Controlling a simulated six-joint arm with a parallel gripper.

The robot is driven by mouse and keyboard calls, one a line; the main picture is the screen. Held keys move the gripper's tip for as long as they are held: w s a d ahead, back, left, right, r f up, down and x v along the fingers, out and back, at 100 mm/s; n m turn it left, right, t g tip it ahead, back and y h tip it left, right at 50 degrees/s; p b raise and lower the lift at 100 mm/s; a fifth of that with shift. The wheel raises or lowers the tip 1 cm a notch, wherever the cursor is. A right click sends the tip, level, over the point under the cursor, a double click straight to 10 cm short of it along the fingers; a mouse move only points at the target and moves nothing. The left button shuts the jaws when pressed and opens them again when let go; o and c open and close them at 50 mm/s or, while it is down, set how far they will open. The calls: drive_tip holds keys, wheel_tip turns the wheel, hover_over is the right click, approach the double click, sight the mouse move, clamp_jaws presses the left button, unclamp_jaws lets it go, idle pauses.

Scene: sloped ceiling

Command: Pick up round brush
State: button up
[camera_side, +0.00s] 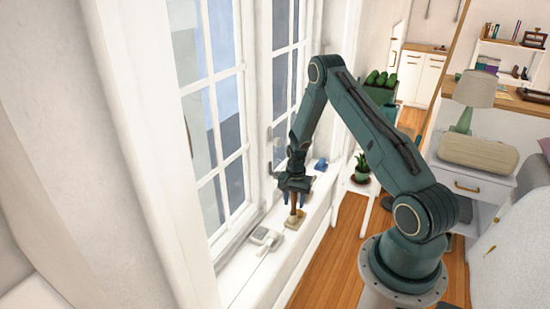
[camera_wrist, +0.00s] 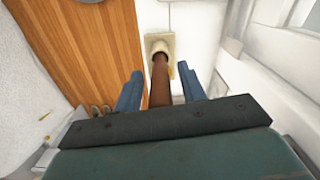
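The round brush (camera_side: 296,219) stands upright on the white windowsill (camera_side: 248,276), with a pale base and a brown handle. In the wrist view the brush's brown handle (camera_wrist: 160,84) points up towards me, and its pale base lies beyond the fingertips. My gripper (camera_side: 294,199) is over the brush, pointing down. In the wrist view its two blue fingers (camera_wrist: 161,80) are apart, one on each side of the handle, with gaps visible on both sides. The handle's upper end is hidden by my gripper's body.
A small pale object (camera_side: 266,237) lies on the sill nearer the camera. A blue object (camera_side: 320,164) sits farther along it. The window (camera_side: 212,125) runs close along the sill's left side. A potted plant (camera_side: 361,171) stands beyond, and wooden floor (camera_side: 337,255) lies to the right.

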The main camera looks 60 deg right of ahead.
clamp_jaws()
drive_tip(key=shift+r, duration=0.1)
wheel_tip(320, 180, up, 20)
idle(0.8)
drive_tip(key=shift+f, duration=0.2)
idle(0.4)
drive_tip(key=d+f, duration=0.5)
drive_tip(key=f, duration=0.7)
